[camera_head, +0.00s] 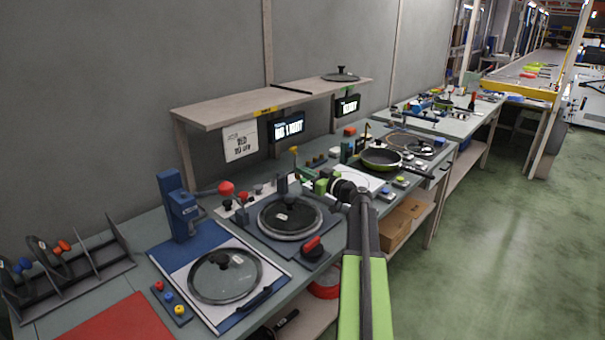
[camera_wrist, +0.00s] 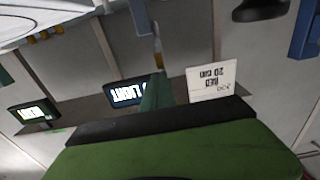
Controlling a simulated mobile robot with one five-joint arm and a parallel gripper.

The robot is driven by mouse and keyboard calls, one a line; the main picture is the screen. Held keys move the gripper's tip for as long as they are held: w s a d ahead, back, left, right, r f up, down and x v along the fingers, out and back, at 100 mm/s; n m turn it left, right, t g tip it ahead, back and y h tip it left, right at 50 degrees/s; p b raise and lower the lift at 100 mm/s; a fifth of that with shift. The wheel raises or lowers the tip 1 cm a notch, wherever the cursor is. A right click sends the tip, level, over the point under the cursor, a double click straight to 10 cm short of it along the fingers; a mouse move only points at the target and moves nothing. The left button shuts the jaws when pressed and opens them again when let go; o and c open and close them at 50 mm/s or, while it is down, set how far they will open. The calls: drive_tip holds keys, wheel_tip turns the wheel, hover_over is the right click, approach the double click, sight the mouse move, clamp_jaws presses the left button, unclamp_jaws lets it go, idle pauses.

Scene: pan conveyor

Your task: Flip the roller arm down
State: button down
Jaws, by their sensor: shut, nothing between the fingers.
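My gripper (camera_head: 313,181) reaches over the bench at the middle station, its green fingers shut and empty. In the wrist view a narrow green finger (camera_wrist: 157,92) rises from my green gripper body. An upright post with a yellow knob (camera_head: 293,150) stands just left of and behind my gripper. It looks like the roller arm, standing up, though its roller cannot be made out. A round glass lid (camera_head: 288,218) lies on the station's dark plate in front.
A blue press with a red knob (camera_head: 226,188) stands to the left, beside another lid (camera_head: 224,277). A green pan (camera_head: 381,159) sits to the right. A wooden shelf (camera_head: 230,108) with displays (camera_head: 287,127) runs behind. The green floor at right is clear.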

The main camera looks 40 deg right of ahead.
drive_tip(key=f+b, duration=0.1)
drive_tip(key=s+f+b, duration=0.1)
drive_tip(key=f+b, duration=0.1)
drive_tip(key=shift+s+a+f, duration=0.15)
drive_tip(key=shift+s+f, duration=0.1)
drive_tip(key=shift+f, duration=0.15)
drive_tip(key=shift+s+f+b, duration=0.1)
drive_tip(key=shift+f+b, duration=0.25)
drive_tip(key=shift+b, duration=0.15)
drive_tip(key=shift+a, duration=0.15)
drive_tip(key=s+d, duration=0.3)
drive_tip(key=s, duration=1.4)
drive_tip(key=shift+s+f, duration=0.2)
drive_tip(key=shift+s, duration=0.1)
drive_tip(key=shift+d, duration=0.1)
